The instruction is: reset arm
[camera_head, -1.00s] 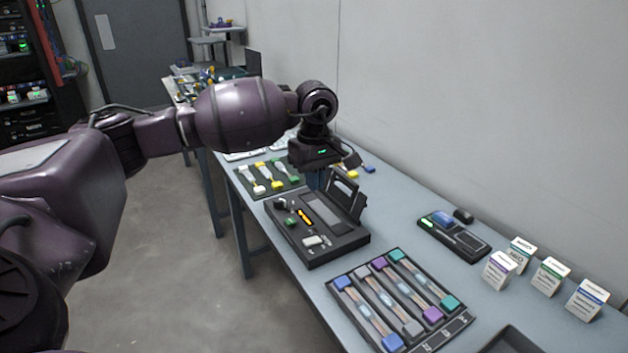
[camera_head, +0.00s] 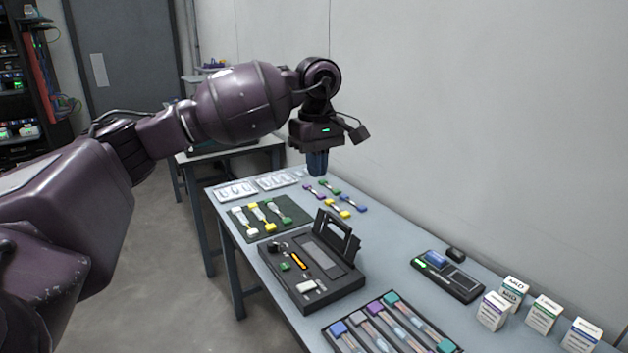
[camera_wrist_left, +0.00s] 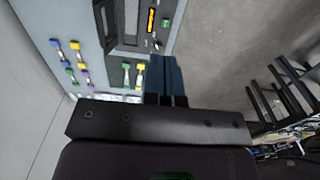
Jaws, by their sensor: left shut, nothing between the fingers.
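My left arm reaches in from the left of the head view. My left gripper (camera_head: 317,163) points down above the table, behind the black splicing case, with its blue fingers together and nothing between them. In the left wrist view its shut blue fingers (camera_wrist_left: 165,80) show at the centre. The splicer case (camera_head: 312,268) lies below it with its lid open, apart from the gripper. My right gripper is not in view.
A dark mat with several white-and-coloured connectors (camera_head: 262,216) lies left of the case. Loose coloured connectors (camera_head: 338,206) lie behind. A tray of fibre strips (camera_head: 385,325), a black device (camera_head: 447,275) and small label boxes (camera_head: 543,315) stand to the right.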

